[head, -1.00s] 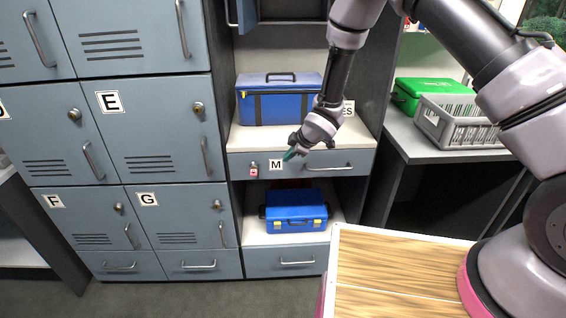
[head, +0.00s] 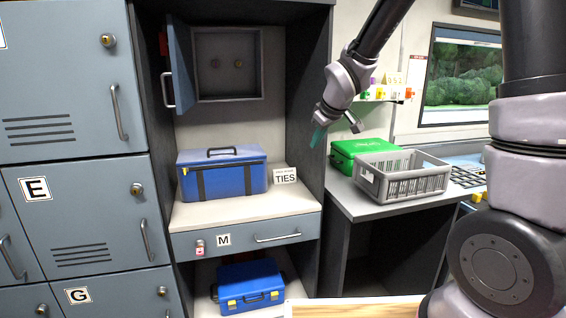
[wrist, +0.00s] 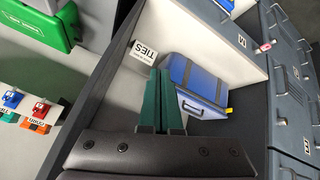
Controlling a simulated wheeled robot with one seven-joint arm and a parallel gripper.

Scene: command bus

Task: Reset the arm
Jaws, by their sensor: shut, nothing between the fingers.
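My gripper (head: 317,136) is held in the air in front of the right side panel of the shelf unit, left of the green case. Its green fingers (wrist: 161,100) show in the wrist view, close together with nothing between them. My arm rises from the right of the head view and bends down to the gripper. In the wrist view the fingertips point toward the blue case (wrist: 203,84) and the TIES sign (wrist: 143,52), with space between.
A blue case (head: 222,174) stands on the shelf above drawer M (head: 240,238). Another blue case (head: 248,288) sits below. A green case (head: 362,150) and a grey crate (head: 402,178) stand on the right desk. A small wall cabinet door (head: 181,64) hangs open. Grey lockers (head: 75,110) fill the left.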

